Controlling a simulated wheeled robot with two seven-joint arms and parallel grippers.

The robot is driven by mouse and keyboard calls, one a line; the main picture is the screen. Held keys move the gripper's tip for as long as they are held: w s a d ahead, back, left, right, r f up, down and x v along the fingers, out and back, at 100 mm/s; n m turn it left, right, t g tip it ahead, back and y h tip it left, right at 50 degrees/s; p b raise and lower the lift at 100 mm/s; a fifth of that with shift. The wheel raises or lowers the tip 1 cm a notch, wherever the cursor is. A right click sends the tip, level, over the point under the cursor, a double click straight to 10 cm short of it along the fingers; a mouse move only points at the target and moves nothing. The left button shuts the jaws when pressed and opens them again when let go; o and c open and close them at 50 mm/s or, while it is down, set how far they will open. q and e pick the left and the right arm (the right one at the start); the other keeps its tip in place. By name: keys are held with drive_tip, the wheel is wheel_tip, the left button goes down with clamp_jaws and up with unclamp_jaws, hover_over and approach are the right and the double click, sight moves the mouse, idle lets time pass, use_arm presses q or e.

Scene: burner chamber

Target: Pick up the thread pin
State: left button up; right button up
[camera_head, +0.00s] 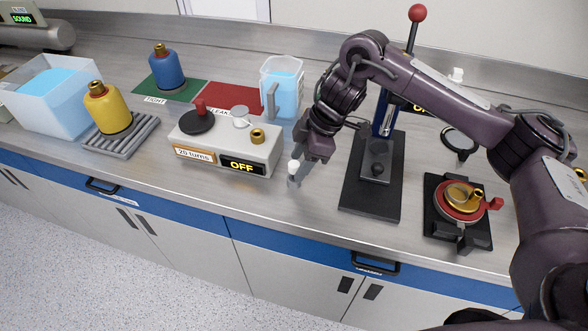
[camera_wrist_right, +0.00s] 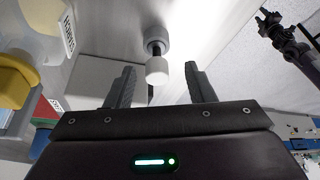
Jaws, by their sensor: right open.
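A small pin with a white cap and a grey lower part, which I take as the thread pin (camera_head: 294,169), stands on the steel bench near its front edge. In the right wrist view, the pin's white cap (camera_wrist_right: 157,71) shows just beyond and roughly between the fingertips. My right gripper (camera_head: 304,166) is beside the pin in the head view, pointing down, its fingers hard to make out there. In the right wrist view, its two fingers (camera_wrist_right: 160,68) are spread apart with nothing held. I do not see my left gripper in the head view.
A switch box (camera_head: 228,143) reading OFF stands to the left. A black-based stand (camera_head: 370,204) with a red-knobbed lever is close on the right, and a brass-and-red fixture (camera_head: 461,203) lies farther right. A clear jug (camera_head: 282,83) of blue liquid stands behind.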

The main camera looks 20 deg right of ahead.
sight(297, 163)
drive_tip(key=x, duration=0.3)
drive_tip(key=shift+w, duration=0.2)
drive_tip(key=shift+a+f, duration=0.15)
drive_tip(key=shift+f, duration=0.1)
drive_tip(key=c, duration=1.1)
use_arm(q)
drive_tip(key=shift+w+r, duration=0.15)
drive_tip(key=shift+w, duration=0.45)
use_arm(e)
drive_tip(key=shift+o, duration=0.2)
drive_tip(key=shift+r, duration=0.1)
